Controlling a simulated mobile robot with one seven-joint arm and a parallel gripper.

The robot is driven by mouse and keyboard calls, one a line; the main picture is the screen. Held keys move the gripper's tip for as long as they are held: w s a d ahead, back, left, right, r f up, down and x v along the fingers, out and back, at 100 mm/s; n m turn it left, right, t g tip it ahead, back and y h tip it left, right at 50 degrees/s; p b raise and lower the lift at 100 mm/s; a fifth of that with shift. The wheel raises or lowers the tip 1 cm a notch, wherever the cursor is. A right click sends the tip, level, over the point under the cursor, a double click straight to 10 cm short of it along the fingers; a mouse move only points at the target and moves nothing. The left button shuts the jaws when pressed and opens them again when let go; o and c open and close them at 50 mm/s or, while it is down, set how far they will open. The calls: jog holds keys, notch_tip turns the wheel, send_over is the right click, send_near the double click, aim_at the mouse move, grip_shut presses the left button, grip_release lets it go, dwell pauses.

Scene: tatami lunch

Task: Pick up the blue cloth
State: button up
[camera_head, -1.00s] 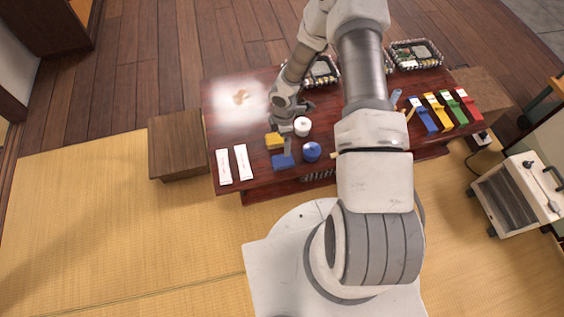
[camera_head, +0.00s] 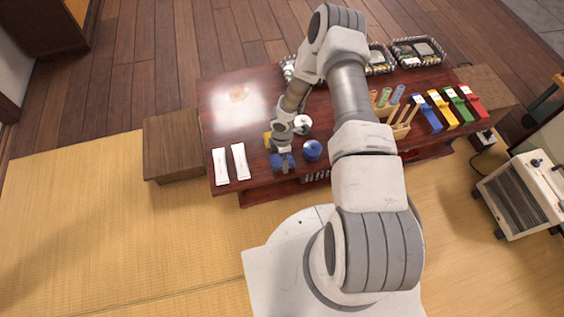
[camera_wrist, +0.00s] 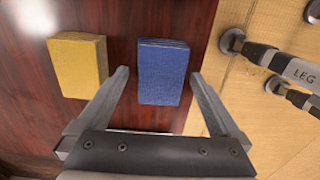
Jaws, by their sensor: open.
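The blue cloth (camera_wrist: 162,74) is a folded, thick rectangular block on the dark red table. In the wrist view it lies between and ahead of my gripper's (camera_wrist: 159,80) two spread fingers, not touching either as far as I can see. My gripper is open and empty. In the head view my gripper (camera_head: 283,158) is over the blue cloth (camera_head: 290,164), which it partly hides. A yellow folded cloth (camera_wrist: 80,65) lies left of the blue one, outside the left finger.
A blue round pot (camera_head: 312,150) and a white one (camera_head: 302,124) stand close on the right. Two white packets (camera_head: 230,164) lie left. A wooden holder (camera_head: 398,128) with upright items and several coloured boxes (camera_head: 427,114) are further right. The front table edge is near the cloth.

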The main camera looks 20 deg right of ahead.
jog(key=shift+f, duration=0.1)
jog(key=c, duration=1.3)
jog(key=shift+r+p, duration=0.35)
jog(key=shift+r, duration=0.25)
jog(key=r, duration=0.1)
jog(key=r+p, duration=0.1)
jog(key=d+r, duration=0.1)
jog(key=r, duration=0.1)
jog(key=shift+s+p, duration=0.3)
jog(key=shift+p, duration=0.05)
jog(key=s+d+r, duration=0.2)
jog(key=d, duration=0.1)
jog(key=s+d+r+p, duration=0.1)
jog(key=s+d+r, duration=0.1)
jog(key=s+d+r+p, duration=0.1)
jog(key=d+r, duration=0.1)
jog(key=d, duration=0.1)
jog(key=shift+s+d, duration=0.35)
jog(key=shift+s, duration=0.05)
